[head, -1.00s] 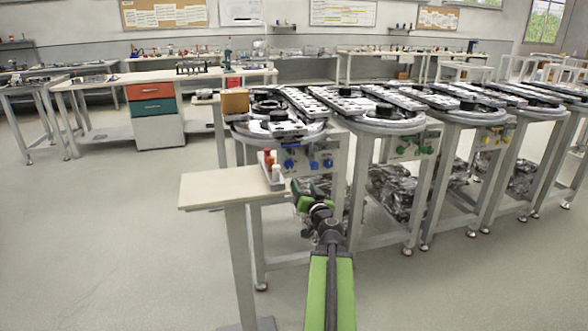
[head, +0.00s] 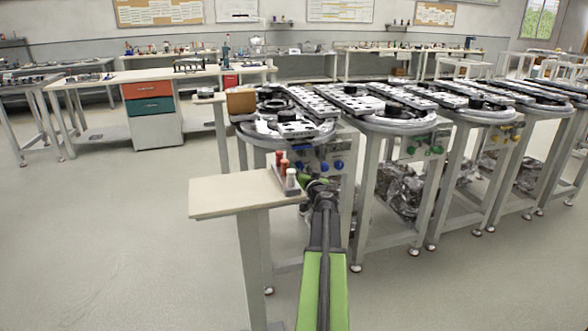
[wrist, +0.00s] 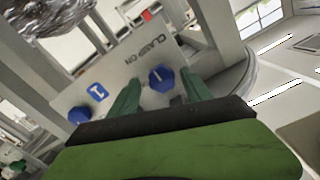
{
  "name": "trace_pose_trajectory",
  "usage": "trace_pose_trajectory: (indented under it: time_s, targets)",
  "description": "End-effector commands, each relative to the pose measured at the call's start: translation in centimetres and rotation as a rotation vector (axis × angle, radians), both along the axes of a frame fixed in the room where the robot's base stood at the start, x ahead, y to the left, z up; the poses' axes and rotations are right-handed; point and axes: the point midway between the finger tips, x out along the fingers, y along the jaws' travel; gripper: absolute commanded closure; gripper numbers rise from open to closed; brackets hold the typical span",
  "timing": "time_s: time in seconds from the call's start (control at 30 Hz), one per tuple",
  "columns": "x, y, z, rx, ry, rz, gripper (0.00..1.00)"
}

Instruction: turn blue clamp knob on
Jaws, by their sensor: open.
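A blue clamp knob (wrist: 162,78) sits on a pale grey panel (wrist: 112,64) beneath the printed words CLAMP ON in the wrist view. My gripper (wrist: 160,82) is open, with its two green fingers on either side of this knob; I cannot tell whether they touch it. A second blue knob (wrist: 78,115) is at the left, beside a blue label (wrist: 97,92) marked 1. In the head view, my gripper (head: 314,182) is in front of the nearest station's panel, where blue knobs (head: 332,165) show. My arm hides part of that panel.
A small table (head: 232,196) with a holder of red and white-capped bottles (head: 284,172) stands close left of my arm. Ring-track stations (head: 390,118) on metal legs extend right. Open floor (head: 110,230) lies to the left.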

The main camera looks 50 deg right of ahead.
Motion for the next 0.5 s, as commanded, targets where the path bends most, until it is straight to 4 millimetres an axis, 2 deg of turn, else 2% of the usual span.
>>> trace_pose_trajectory:
  time_s: [0.27,0.5]
  targets:
    - [0.23,0.1,0.0,0.0,0.0,0.003,0.44]
    - [0.27,0.13,0.0,0.0,0.0,0.003,0.75]
